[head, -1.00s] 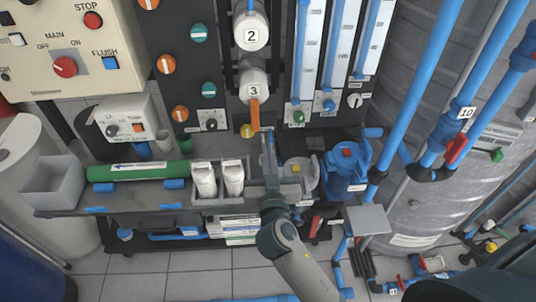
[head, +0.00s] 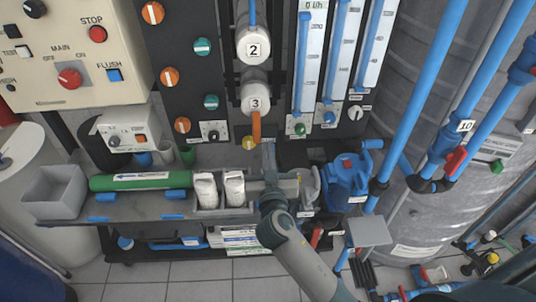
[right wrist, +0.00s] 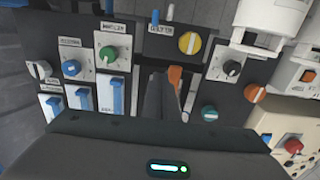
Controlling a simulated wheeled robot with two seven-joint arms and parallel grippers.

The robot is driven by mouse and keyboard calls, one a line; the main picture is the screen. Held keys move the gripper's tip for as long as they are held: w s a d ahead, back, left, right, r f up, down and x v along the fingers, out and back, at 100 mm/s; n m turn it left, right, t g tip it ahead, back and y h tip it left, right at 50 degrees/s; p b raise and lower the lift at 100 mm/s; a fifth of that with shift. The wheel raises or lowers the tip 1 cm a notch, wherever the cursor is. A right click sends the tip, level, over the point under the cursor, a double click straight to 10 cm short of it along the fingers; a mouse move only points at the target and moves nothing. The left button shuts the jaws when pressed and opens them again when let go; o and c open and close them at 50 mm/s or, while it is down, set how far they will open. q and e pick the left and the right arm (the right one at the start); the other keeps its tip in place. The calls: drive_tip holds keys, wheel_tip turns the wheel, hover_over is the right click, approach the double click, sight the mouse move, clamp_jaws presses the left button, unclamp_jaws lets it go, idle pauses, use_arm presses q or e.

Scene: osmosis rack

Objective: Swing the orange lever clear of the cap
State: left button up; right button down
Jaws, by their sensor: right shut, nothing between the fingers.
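The orange lever (head: 256,127) hangs roughly straight down in front of the lower part of the white cap marked 3 (head: 254,103) in the head view. My right gripper (head: 268,150) is shut and empty, just below and slightly right of the lever's lower end. In the right wrist view the lever (right wrist: 175,76) shows as a short orange piece beyond the dark fingertips of my right gripper (right wrist: 165,82), partly hidden by them. I cannot tell whether they touch. My left gripper is not in view.
A yellow knob (head: 249,143) sits close to the lever's lower left. White cap 2 (head: 253,47) is above. Flow meters (head: 304,60) stand to the right. White cartridges (head: 206,190), a green tube (head: 140,181) and a blue pump (head: 347,177) lie lower down.

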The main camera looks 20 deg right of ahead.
sight(255, 141)
drive_tip(key=w, duration=0.2)
drive_tip(key=w+a, duration=0.1)
drive_tip(key=w, duration=0.1)
drive_tip(key=shift+f, duration=0.4)
drive_tip(key=shift+w+a+p, duration=0.15)
drive_tip(key=shift+a+p, duration=0.2)
drive_tip(key=shift+a, duration=0.3)
use_arm(q)
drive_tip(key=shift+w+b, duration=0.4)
drive_tip(key=shift+b, duration=0.1)
use_arm(e)
drive_tip(key=a+r, duration=0.2)
drive_tip(key=shift+w+a, duration=0.4)
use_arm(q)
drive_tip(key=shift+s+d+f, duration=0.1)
use_arm(e)
drive_tip(key=shift+s+a, duration=0.1)
